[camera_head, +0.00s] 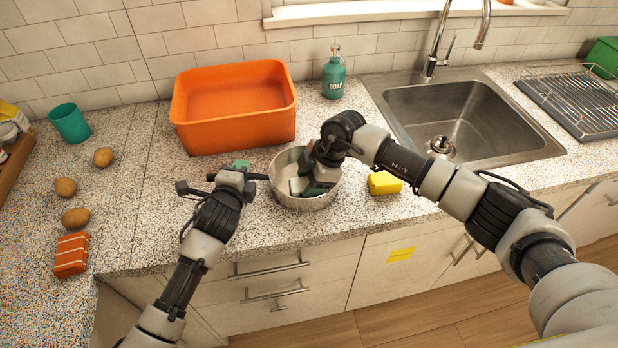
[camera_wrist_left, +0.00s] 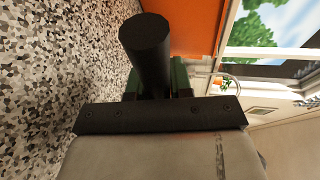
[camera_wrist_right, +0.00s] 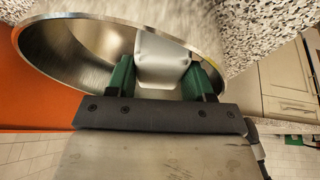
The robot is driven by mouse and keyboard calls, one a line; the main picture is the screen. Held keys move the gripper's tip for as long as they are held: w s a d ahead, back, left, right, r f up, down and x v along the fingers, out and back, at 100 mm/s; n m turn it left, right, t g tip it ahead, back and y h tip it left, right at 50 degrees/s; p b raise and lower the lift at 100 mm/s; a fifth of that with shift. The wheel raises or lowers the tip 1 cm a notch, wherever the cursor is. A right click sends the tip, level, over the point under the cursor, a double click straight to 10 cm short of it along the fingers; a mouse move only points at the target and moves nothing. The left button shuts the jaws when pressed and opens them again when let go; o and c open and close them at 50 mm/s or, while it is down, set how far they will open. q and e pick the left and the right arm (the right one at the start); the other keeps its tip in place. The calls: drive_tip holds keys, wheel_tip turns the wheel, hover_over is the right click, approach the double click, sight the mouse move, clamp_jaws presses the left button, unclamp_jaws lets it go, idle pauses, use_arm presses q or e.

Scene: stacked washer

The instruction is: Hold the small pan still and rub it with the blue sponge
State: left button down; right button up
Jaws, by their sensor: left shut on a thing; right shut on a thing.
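The small pan (camera_head: 303,203) is a round metal pan on the granite counter. Its black handle (camera_wrist_left: 148,50) points left in the head view. My left gripper (camera_head: 241,168) is shut around this handle. My right gripper (camera_head: 313,183) reaches down into the pan and is shut on a pale block, the sponge (camera_wrist_right: 163,58). The sponge looks whitish-grey rather than blue, and the gripper partly hides it in the head view. In the right wrist view it sits between the green fingers inside the pan rim; I cannot tell whether it touches the metal.
An orange tub (camera_head: 236,133) stands behind the pan, with a green soap bottle (camera_head: 333,77) beside it. A yellow block (camera_head: 384,183) lies right of the pan, near the sink (camera_head: 465,112). Potatoes (camera_head: 65,187), an orange striped block (camera_head: 71,254) and a teal cup (camera_head: 69,123) are at left.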

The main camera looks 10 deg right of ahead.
drive_tip(key=shift+w, duration=1.75)
drive_tip(key=shift+s+f, duration=0.1)
drive_tip(key=shift+s, duration=1.7)
drive_tip(key=shift+d, duration=0.1)
drive_tip(key=shift+w, duration=1.8)
drive_tip(key=shift+s+r, duration=0.2)
drive_tip(key=shift+s, duration=1.6)
